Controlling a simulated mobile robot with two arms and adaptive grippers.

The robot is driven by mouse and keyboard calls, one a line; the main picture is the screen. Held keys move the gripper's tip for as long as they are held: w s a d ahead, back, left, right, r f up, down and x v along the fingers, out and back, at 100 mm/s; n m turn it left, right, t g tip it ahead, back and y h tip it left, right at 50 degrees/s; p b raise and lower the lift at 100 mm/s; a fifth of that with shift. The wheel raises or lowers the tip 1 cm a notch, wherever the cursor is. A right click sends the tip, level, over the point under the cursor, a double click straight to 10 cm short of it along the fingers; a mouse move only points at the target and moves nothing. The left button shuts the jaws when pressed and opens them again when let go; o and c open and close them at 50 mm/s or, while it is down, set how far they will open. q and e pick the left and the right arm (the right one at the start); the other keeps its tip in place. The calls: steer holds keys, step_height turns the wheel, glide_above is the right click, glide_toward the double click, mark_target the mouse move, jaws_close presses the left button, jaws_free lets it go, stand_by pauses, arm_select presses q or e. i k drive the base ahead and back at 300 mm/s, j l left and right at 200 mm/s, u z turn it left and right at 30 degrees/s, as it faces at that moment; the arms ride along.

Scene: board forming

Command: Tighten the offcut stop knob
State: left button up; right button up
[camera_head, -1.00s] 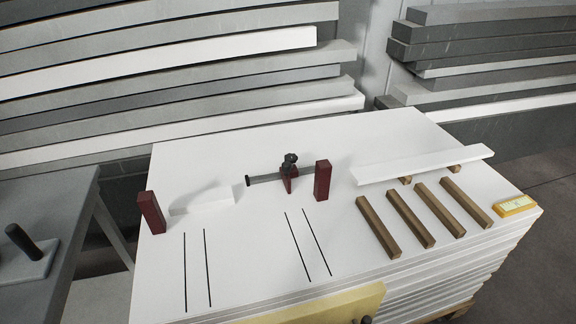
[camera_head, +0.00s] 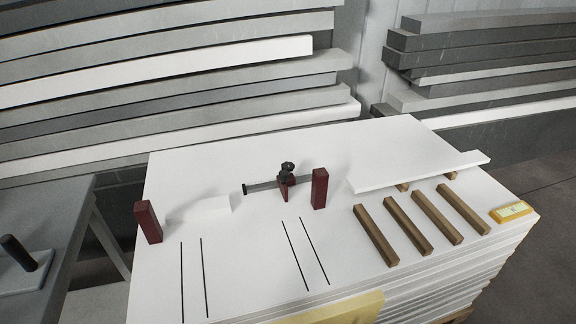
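The offcut stop shows in the head view as a dark red block (camera_head: 284,188) on a grey rail (camera_head: 262,186), with a black knob (camera_head: 287,168) on top. It sits near the middle of the white board stack. One dark red post (camera_head: 319,188) stands just to its right. Another dark red post (camera_head: 148,221) stands at the left edge of the board. A white offcut piece (camera_head: 204,207) lies between the left post and the rail. Whether the knob is tight cannot be told. Neither of my grippers shows in this view.
Several wooden strips (camera_head: 375,235) lie on the right of the white board stack (camera_head: 240,265). A white plank (camera_head: 420,172) rests on strips behind them. A yellow device (camera_head: 511,212) lies at the right corner. A grey table (camera_head: 45,215) with a black-handled tool (camera_head: 18,252) stands left.

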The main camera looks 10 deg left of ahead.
mark_target(289, 167)
steer(key=i+l, duration=0.1)
steer(key=l, duration=0.25)
steer(key=i+l+z, duration=0.15)
steer(key=l, duration=0.25)
steer(key=i+l, duration=0.1)
steer(key=l, duration=0.25)
steer(key=i+l+z, duration=0.15)
steer(key=l, duration=0.2)
